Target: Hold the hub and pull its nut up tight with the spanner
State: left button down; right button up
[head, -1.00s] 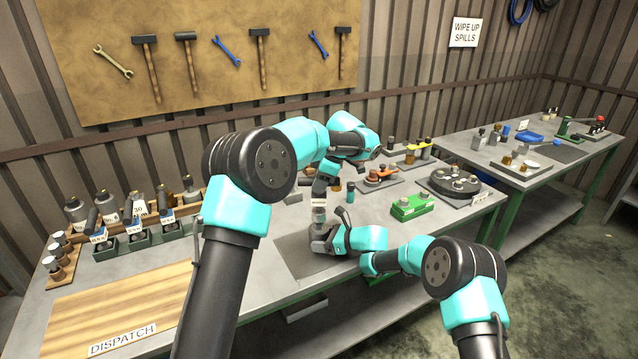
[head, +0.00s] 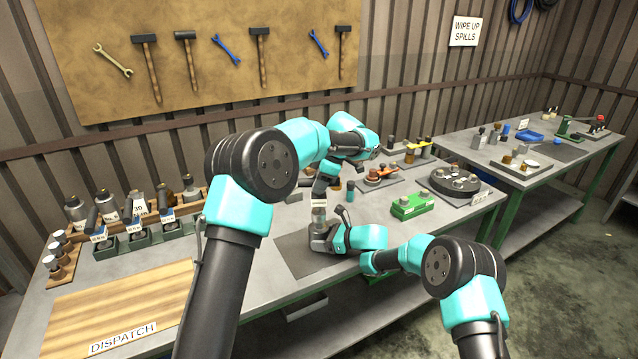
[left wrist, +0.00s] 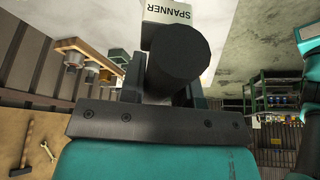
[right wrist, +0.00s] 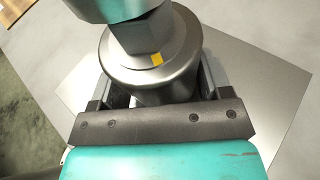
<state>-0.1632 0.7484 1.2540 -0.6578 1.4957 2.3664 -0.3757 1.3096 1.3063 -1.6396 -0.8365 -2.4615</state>
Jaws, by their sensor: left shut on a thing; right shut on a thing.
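The spanner shows in the left wrist view as a thick black handle (left wrist: 178,62) with a white SPANNER label (left wrist: 175,12). My left gripper (head: 322,188) is shut on it, above the hub. The hub (right wrist: 150,80) is a grey metal cylinder in the right wrist view, and my right gripper (head: 323,236) is shut around it low over the grey mat. The nut (right wrist: 143,37) sits on top of the hub, with a yellow mark (right wrist: 157,59) near its lower edge.
The grey mat (head: 295,262) lies under the hub. Green holders (head: 140,240) and a wooden dispatch board (head: 120,305) are at left.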

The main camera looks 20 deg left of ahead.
pick_arm(q)
jog(key=shift+f, duration=1.35)
jog(key=shift+m, duration=0.3)
jog(key=shift+m+t, duration=0.8)
jog(key=shift+m, duration=0.9)
jog(key=shift+m+t, duration=0.7)
jog(key=shift+m, duration=0.9)
jog(key=shift+m+t+h, duration=0.2)
jog(key=shift+m+t, duration=0.35)
jog(key=shift+m, duration=1.05)
jog(key=shift+m+t+h, duration=0.2)
jog(key=shift+m+t, duration=0.35)
jog(key=shift+m, duration=1.45)
jog(key=shift+n, duration=0.3)
jog(key=shift+r, duration=0.15)
jog(key=shift+r, duration=2.4)
